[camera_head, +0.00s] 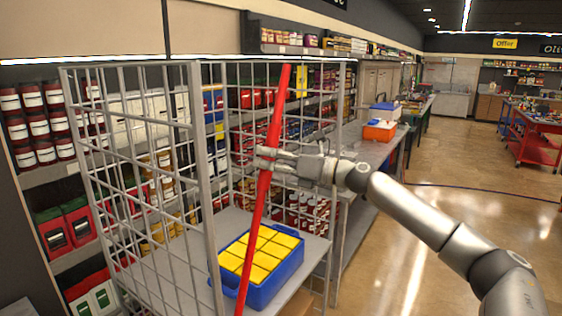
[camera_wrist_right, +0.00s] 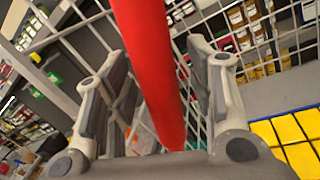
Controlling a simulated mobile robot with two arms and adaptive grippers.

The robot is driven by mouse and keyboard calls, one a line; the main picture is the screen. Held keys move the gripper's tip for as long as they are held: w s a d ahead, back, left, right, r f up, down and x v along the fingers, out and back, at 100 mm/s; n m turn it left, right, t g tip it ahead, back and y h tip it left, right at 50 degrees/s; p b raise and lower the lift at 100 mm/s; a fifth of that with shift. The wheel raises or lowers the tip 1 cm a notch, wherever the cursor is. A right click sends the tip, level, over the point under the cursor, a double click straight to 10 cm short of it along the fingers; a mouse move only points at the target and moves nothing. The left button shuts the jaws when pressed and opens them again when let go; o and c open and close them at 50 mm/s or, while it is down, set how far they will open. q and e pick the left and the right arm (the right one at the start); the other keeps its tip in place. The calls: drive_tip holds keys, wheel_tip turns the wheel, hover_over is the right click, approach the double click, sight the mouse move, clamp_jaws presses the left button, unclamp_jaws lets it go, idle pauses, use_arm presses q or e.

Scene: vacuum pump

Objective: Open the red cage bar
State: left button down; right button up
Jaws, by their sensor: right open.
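The red cage bar (camera_head: 270,145) is a long bar that runs steeply and slightly tilted across the front of the grey wire cage (camera_head: 205,150). My right gripper (camera_head: 262,158) is at the bar's middle, coming from the right, with its fingers around the bar. In the right wrist view the red bar (camera_wrist_right: 150,70) passes between the two open fingers (camera_wrist_right: 158,95), with gaps on both sides. My left gripper is not in either view.
A blue crate (camera_head: 262,290) with yellow boxes stands on the cage's shelf, behind the bar. Stocked shelves (camera_head: 45,125) line the wall behind. A grey workbench (camera_head: 375,150) with an orange-and-blue container is at the right.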

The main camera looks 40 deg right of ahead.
drive_tip(key=v, duration=0.6)
drive_tip(key=shift+s+d, duration=0.25)
drive_tip(key=shift+s, duration=0.1)
idle(0.3)
drive_tip(key=shift+s, duration=0.15)
idle(0.6)
